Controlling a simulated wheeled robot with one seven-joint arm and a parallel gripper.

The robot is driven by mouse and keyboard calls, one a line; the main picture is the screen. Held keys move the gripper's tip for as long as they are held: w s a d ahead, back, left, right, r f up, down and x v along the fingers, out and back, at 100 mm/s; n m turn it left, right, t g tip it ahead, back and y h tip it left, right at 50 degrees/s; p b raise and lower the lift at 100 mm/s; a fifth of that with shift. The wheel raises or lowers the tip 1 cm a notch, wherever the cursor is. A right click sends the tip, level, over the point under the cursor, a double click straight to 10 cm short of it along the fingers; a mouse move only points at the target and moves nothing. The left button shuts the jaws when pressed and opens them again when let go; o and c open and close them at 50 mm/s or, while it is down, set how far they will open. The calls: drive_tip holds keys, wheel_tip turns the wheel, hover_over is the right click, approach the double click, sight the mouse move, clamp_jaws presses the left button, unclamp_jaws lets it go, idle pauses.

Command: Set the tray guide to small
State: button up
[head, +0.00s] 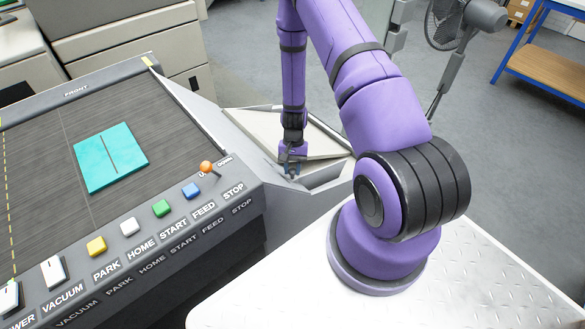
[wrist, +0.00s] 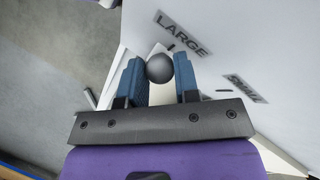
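The tray guide's knob (wrist: 159,68) is a dark round ball in the wrist view, next to the word LARGE (wrist: 182,34) on the pale tray panel (wrist: 255,40). The word SMALL (wrist: 244,88) is farther right and lower, partly blurred. My gripper (wrist: 160,75) has its two blue fingers on either side of the knob, with no clear gap at either side; it looks closed on it. In the head view my gripper (head: 291,168) reaches down at the near edge of the pale tray (head: 325,143) beside the machine. The knob cannot be made out there.
The cutting machine's dark bed (head: 45,165) carries a teal sheet (head: 110,157). A fan (head: 445,25) and a blue-framed bench (head: 545,70) stand behind, with open floor between.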

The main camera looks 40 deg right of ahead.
clamp_jaws()
drive_tip(key=w, duration=0.9)
drive_tip(key=shift+w+a, duration=0.15)
drive_tip(key=shift+w, duration=0.1)
drive_tip(key=shift+o, duration=1.5)
unclamp_jaws()
drive_tip(key=shift+r, duration=0.1)
drive_tip(key=v, duration=1)
drive_tip(key=shift+w+r, duration=0.2)
drive_tip(key=shift+r, duration=0.1)
